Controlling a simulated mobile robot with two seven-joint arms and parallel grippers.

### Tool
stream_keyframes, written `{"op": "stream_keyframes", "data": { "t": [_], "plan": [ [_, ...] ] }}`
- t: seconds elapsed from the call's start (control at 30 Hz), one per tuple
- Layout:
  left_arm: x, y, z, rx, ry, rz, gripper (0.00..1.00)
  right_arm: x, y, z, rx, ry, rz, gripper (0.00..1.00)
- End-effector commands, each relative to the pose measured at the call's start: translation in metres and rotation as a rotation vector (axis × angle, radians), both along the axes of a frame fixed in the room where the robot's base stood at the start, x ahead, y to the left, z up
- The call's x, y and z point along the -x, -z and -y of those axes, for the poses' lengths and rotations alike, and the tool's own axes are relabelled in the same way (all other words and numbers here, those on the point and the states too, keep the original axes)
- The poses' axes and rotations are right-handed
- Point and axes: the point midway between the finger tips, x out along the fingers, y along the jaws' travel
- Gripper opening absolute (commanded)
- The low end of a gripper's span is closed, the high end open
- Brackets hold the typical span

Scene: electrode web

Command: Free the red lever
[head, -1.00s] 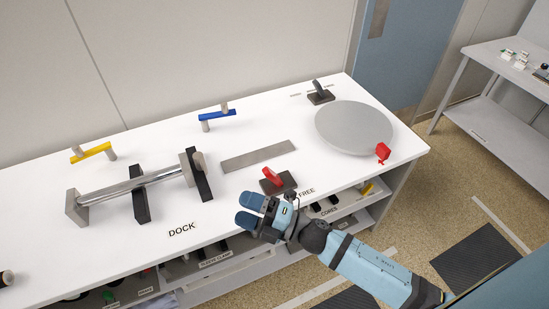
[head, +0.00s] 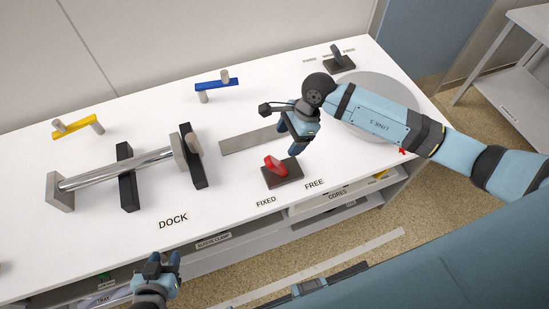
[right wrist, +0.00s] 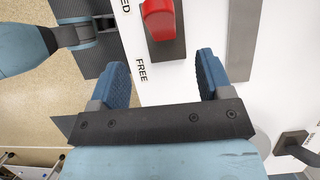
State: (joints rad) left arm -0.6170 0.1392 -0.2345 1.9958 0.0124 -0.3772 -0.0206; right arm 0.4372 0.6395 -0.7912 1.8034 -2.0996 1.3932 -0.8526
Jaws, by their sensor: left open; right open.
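The red lever (head: 274,163) stands on a dark base (head: 292,179) near the table's front edge, behind the labels FIXED (head: 266,202) and FREE (head: 314,184). Its red handle sits over the base's left half, on the FIXED side. My right gripper (head: 297,149) is open and empty just behind and right of the lever, pointing down. In the right wrist view, the lever (right wrist: 160,18) is at the top edge, beyond the gap between my open fingers (right wrist: 160,65), and cut off by the frame. My left gripper (head: 163,262) is open and empty at the table's front edge.
A metal roller (head: 115,170) on dark supports stands left, above the DOCK label. Yellow (head: 76,127) and blue (head: 216,85) handles stand behind it. A flat grey strip (head: 245,139) lies behind the lever. A grey disc (head: 370,84) is partly hidden under my right arm.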

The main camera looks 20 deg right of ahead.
Motion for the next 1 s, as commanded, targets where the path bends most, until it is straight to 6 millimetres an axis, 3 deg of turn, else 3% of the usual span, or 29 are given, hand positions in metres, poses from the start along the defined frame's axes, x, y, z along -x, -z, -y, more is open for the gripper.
{"op": "stream_keyframes", "data": {
  "t": [0.3, 0.5, 0.7, 1.0],
  "plan": [
    [0.001, -0.009, -0.006, -0.009, -0.007, -0.003, 0.43, 0.003, 0.062, -0.027, -0.004, 0.002, -0.005, 0.72],
    [0.000, -0.015, -0.006, -0.009, -0.010, 0.002, 0.43, 0.002, 0.092, -0.040, -0.005, 0.003, -0.005, 0.72],
    [0.000, -0.017, -0.005, -0.007, -0.010, 0.003, 0.43, 0.002, 0.107, -0.045, -0.004, 0.003, -0.001, 0.72],
    [0.000, -0.017, -0.005, -0.006, -0.010, 0.003, 0.43, 0.002, 0.109, -0.046, -0.004, 0.003, -0.001, 0.72]
  ]
}}
